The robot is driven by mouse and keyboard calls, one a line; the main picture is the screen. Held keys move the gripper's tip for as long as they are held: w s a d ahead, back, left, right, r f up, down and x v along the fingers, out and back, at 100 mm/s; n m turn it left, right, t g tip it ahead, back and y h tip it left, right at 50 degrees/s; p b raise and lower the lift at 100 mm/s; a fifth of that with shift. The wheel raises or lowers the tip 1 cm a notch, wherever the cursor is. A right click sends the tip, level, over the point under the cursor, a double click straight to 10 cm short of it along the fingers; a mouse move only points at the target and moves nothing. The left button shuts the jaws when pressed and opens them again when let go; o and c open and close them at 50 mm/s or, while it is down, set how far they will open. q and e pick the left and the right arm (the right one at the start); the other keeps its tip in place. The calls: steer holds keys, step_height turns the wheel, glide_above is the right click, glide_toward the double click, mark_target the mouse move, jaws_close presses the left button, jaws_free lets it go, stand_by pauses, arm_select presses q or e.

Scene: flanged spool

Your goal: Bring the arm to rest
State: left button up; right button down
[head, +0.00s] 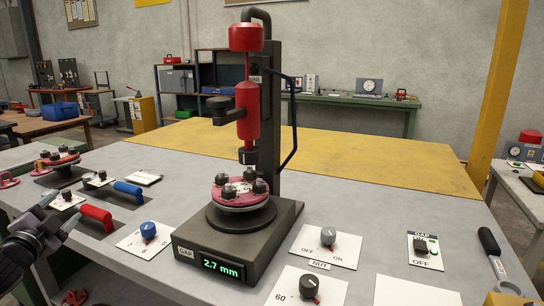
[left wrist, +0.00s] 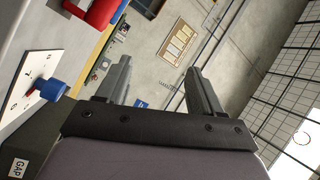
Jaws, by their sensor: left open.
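My left gripper (head: 60,210) is at the left edge of the head view, above the near left part of the bench. In the left wrist view its two fingers (left wrist: 157,68) stand apart with nothing between them. The flanged spool (head: 241,190), with a red top flange and several dark knobs, sits on the round base of the press (head: 270,120), well to the right of my gripper. The display (head: 220,267) reads 2.7 mm. My right gripper is not in view.
A red handle (head: 96,214), a blue handle (head: 128,190) and a blue knob (head: 148,230) lie near my left gripper. The blue knob also shows in the left wrist view (left wrist: 50,90). More knobs and a black-handled tool (head: 490,243) are at right. The yellow mat (head: 370,152) behind is clear.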

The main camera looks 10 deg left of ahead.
arm_select(q)
steer(key=s+d+f+n+g+h, duration=0.15)
steer(key=d+f, duration=0.25)
steer(key=f, duration=0.4)
steer(key=s+d+f+n+g, duration=0.25)
steer(key=d+f, duration=0.25)
steer(key=f, duration=0.4)
steer(key=s+d+f+n+g+h, duration=0.1)
steer(key=s+d+f+g+h, duration=0.15)
steer(key=s+d+f, duration=1.2)
steer(key=s+d+n+g+h, duration=0.1)
steer(key=s+d+n+h, duration=0.15)
steer(key=s+d, duration=0.9)
steer(key=shift+y, duration=0.25)
steer(key=r+p, duration=0.1)
steer(key=w+r+p, duration=0.1)
steer(key=p, duration=0.1)
steer(key=w+r+p, duration=0.1)
steer(key=r+p, duration=0.1)
steer(key=shift+w+d, duration=0.2)
steer(key=shift+w, duration=0.05)
